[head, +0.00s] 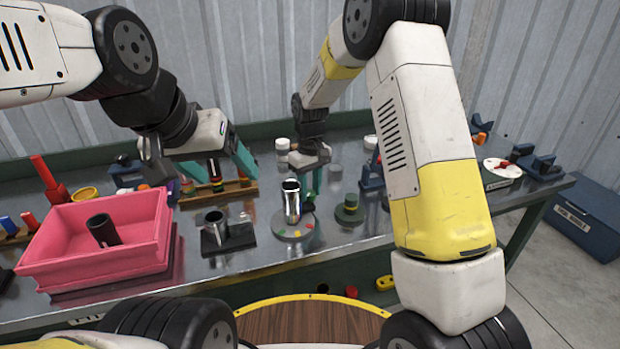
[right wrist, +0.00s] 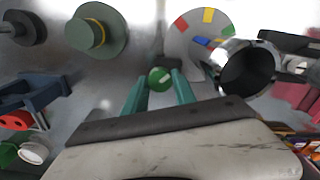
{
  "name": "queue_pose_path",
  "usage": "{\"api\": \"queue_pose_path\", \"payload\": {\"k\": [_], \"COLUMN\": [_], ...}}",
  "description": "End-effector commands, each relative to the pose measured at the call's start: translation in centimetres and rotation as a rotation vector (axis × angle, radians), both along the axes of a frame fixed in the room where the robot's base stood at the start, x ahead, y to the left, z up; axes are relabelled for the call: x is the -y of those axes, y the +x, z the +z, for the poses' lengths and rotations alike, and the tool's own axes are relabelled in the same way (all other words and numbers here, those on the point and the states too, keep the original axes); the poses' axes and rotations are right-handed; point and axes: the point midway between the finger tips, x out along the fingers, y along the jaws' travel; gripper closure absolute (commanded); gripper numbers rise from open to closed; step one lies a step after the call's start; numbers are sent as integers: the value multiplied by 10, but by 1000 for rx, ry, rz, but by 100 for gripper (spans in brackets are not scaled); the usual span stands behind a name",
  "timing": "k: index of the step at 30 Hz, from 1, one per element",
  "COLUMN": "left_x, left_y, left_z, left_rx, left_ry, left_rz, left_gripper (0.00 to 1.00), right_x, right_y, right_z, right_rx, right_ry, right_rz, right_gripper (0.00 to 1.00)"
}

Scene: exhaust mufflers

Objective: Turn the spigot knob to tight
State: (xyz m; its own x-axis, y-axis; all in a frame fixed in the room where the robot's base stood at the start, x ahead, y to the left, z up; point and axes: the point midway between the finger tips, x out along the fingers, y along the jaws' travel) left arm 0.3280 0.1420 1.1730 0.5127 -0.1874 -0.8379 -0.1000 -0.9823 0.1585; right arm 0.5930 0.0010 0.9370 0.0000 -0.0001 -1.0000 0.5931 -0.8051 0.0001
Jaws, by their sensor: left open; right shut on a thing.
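The spigot knob (right wrist: 160,79) is a small round green knob with a pale mark on its face, seen in the right wrist view. In the head view the knob is mostly hidden by the fingers. My left gripper (head: 210,172) is open and empty, above the table's back left.
A pink bin (head: 97,262) holding a dark tube stands at the left. A dark block with a metal cup (head: 216,228) stands left of the disc. A green flanged part (head: 349,210) stands to its right. Bare metal table shows between them.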

Motion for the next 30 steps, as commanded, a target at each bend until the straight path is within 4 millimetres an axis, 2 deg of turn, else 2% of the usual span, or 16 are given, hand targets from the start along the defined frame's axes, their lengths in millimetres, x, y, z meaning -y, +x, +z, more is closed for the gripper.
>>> {"api": "queue_pose_path", "payload": {"k": [18,30], "left_x": [0,0], "left_y": [0,0], "left_z": [0,0], "left_rx": [0,0], "left_ry": [0,0], "left_rz": [0,0], "left_gripper": [26,26], "right_x": [0,0], "right_y": [0,0], "right_z": [0,0], "right_rx": [1,1], "right_ry": [0,1], "right_rz": [-559,-767], "right_gripper": [100,100]}}
